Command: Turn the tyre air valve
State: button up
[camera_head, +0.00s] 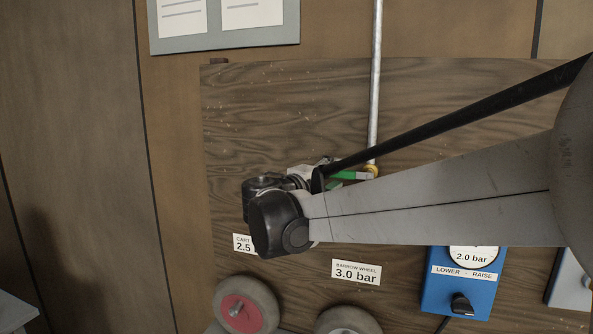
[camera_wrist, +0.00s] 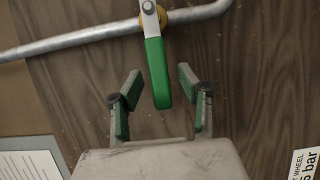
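The tyre air valve has a lever with a green sleeve (camera_wrist: 157,72), pivoted on a brass-coloured fitting on a grey metal pipe (camera_wrist: 80,38). In the wrist view the lever's free end appears between the two fingers of my gripper (camera_wrist: 160,82), with a visible gap on both sides. The fingers have green pads and are apart; how deep the lever sits between them is unclear. In the head view the green lever (camera_head: 352,175) shows beside the brass fitting (camera_head: 371,170); my arm and wrist hide most of my gripper.
A blue gauge box (camera_head: 432,290) reading 2.0 bar, with a black knob, is at lower right. Labels, including a barrow wheel one (camera_head: 356,272), and wheels (camera_head: 246,305) are below. Paper sheets hang on a grey board (camera_head: 225,40) above. The wooden panel (camera_head: 270,110) is bare at upper left.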

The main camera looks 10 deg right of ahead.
jog(key=shift+w+d, duration=0.25)
jog(key=shift+d, duration=0.05)
jog(key=shift+c, duration=0.3)
grip_shut()
